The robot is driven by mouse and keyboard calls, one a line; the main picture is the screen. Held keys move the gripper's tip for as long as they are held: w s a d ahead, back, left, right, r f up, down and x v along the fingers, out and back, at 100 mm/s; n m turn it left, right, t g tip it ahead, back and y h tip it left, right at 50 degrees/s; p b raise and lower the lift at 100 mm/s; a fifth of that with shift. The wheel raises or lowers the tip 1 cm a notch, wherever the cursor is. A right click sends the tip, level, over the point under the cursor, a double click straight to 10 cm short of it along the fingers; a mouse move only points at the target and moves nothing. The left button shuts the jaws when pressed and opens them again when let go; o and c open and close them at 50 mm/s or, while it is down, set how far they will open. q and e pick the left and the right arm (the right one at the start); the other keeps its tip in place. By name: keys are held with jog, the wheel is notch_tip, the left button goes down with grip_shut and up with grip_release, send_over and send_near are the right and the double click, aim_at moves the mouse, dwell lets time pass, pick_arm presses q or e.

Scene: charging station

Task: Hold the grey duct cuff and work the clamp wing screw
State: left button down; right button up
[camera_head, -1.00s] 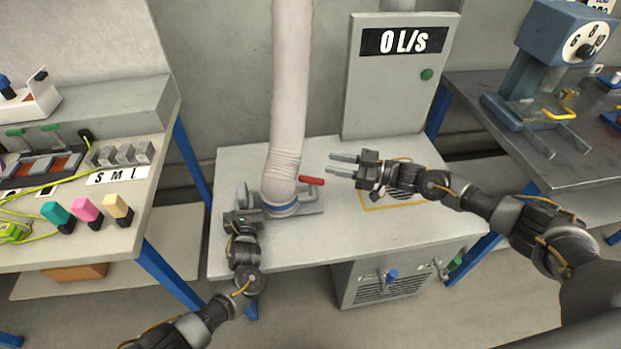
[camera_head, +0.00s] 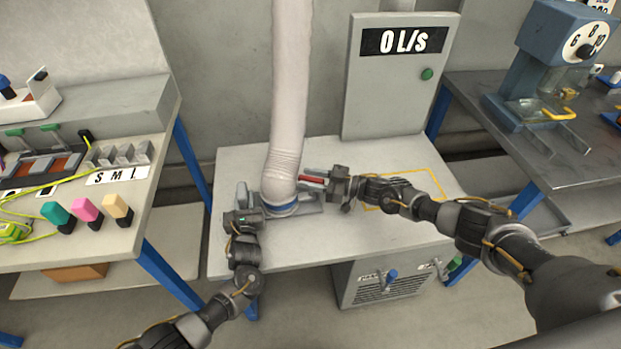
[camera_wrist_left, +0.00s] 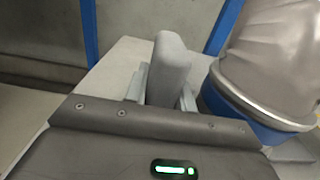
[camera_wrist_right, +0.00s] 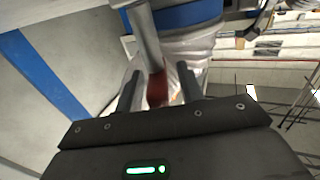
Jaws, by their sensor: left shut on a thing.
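The pale duct (camera_head: 285,150) hangs down into a grey clamp base with a blue ring (camera_head: 281,208). The grey cuff's upright tab (camera_head: 242,193) stands left of the duct. My left gripper (camera_head: 243,207) is shut on this tab, which shows between its fingers in the left wrist view (camera_wrist_left: 170,65). The red wing screw (camera_head: 314,180) sticks out right of the duct. My right gripper (camera_head: 312,183) is at it with fingers apart; in the right wrist view the red screw (camera_wrist_right: 157,90) is between the fingers, with gaps visible on both sides.
A grey panel (camera_head: 395,85) reading 0 L/s stands behind the table. A yellow outlined square (camera_head: 437,185) lies on the table (camera_head: 330,250) under my right arm. A grey box (camera_head: 385,285) with a blue knob is below. Benches flank both sides.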

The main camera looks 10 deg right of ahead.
jog(key=shift+a, duration=0.1)
grip_shut()
dwell(0.4)
jog(key=m+t+h, duration=0.2)
jog(key=t, duration=0.1)
jog(key=shift+a+m+t, duration=0.1)
jog(key=shift+m+t, duration=0.2)
jog(key=shift+m, duration=0.1)
jog(key=m+t+h, duration=0.4)
jog(key=h, duration=0.1)
jog(key=shift+m+t, duration=0.3)
jog(key=m+t+h, duration=0.1)
jog(key=m+h, duration=0.1)
jog(key=h, duration=0.1)
jog(key=m+t+h, duration=0.1)
jog(key=m+h, duration=0.1)
jog(key=h, duration=0.1)
jog(key=shift+w+r+h, duration=0.1)
jog(key=shift+w+h, duration=0.05)
jog(key=shift+h, duration=0.25)
jog(key=shift+d+m+h, duration=0.2)
jog(key=shift+m+h, duration=1.1)
jog(key=shift+h, duration=0.6)
